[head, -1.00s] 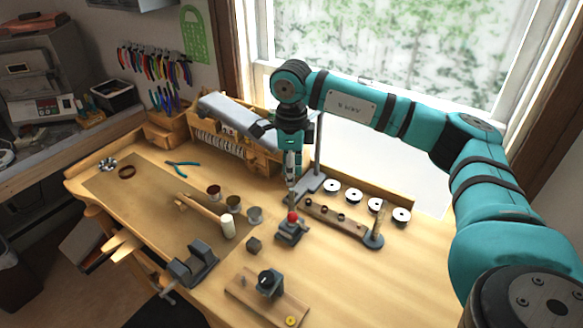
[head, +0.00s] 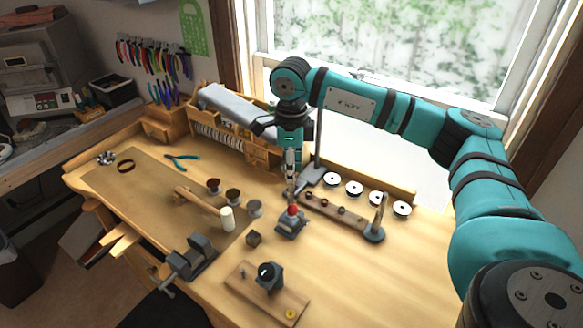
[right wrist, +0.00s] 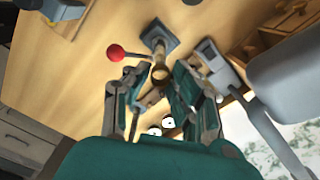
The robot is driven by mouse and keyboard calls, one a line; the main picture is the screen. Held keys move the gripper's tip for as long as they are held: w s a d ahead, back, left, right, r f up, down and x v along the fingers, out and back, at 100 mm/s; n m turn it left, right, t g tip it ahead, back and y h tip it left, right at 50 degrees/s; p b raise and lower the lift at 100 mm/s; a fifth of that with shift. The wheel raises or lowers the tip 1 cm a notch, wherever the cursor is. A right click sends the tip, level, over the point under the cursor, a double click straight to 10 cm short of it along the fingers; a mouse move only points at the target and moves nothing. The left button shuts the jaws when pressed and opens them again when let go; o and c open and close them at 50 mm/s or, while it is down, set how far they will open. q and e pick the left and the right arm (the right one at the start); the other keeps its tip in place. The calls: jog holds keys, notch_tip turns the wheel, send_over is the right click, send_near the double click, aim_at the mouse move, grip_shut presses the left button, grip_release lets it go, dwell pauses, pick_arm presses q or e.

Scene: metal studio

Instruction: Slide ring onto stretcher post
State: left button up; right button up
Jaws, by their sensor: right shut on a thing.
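My right gripper (head: 291,197) points down over the stretcher (head: 290,227), a small grey tool with a red ball on its lever, on the bench. In the right wrist view the gripper (right wrist: 158,78) is shut on a small brownish ring (right wrist: 160,73) between its fingertips. The stretcher post (right wrist: 156,45) rises from a square grey base just beyond the ring, and the red ball (right wrist: 116,52) is to its left. The ring lines up closely with the post top; I cannot tell whether it is around it. My left gripper is not in view.
A wooden strip with several rings (head: 334,210) and a tapered mandrel on a round base (head: 376,222) stand to the right. A mallet (head: 205,207), small cups (head: 233,195) and a vise (head: 190,258) are to the left.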

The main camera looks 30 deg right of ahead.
jog(key=shift+f+b, duration=1.35)
jog(key=shift+f, duration=0.3)
jog(key=o, duration=0.9)
notch_tip(320, 180, up, 12)
dwell(0.8)
